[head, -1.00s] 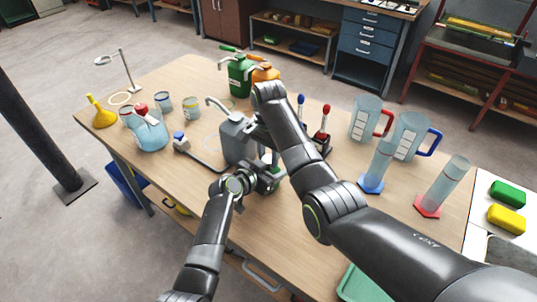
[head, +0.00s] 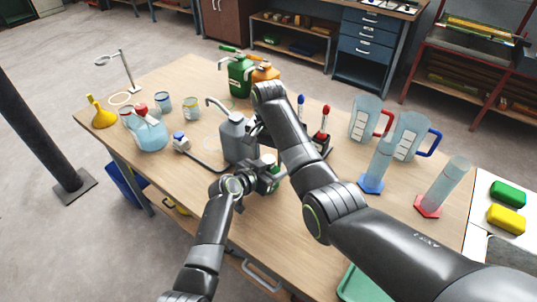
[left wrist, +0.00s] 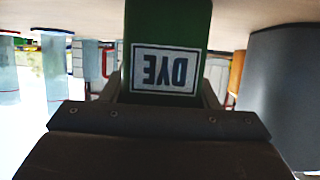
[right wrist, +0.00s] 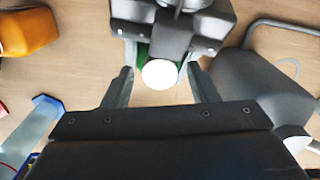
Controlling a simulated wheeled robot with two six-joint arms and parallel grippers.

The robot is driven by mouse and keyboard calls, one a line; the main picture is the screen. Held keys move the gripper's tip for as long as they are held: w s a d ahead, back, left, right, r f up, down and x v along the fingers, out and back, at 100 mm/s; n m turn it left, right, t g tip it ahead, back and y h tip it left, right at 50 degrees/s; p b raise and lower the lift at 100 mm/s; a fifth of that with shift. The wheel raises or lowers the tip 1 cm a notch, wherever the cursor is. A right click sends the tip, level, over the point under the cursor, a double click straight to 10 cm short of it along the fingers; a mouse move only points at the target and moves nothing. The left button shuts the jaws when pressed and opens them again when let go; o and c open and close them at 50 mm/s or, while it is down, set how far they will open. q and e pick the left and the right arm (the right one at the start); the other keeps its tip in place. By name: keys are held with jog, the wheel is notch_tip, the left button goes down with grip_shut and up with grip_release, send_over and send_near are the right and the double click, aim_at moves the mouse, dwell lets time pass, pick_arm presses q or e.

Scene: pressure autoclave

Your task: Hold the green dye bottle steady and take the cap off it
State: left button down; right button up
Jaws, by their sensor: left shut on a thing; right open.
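The green dye bottle (left wrist: 167,30) is in my left gripper, its white "DYE" label facing the left wrist camera and upside down in that view. My left gripper (left wrist: 165,95) is shut on the bottle's body. In the head view only a small green part of the bottle (head: 275,178) shows beside my left gripper (head: 266,172). In the right wrist view the round white cap (right wrist: 160,73) is seen from above, with green behind it. My right gripper (right wrist: 160,85) is open, its fingers on either side of the cap with gaps. In the head view my right arm hides much of this gripper.
A grey jug (head: 238,140) stands close to both grippers. A red-topped stand (head: 322,135) and clear cylinders (head: 377,165) are to the right. A green can (head: 238,76) and an orange can (head: 264,73) stand behind.

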jog(key=shift+r, duration=2.25)
pick_arm(q)
jog(key=shift+c, duration=2.2)
grip_release()
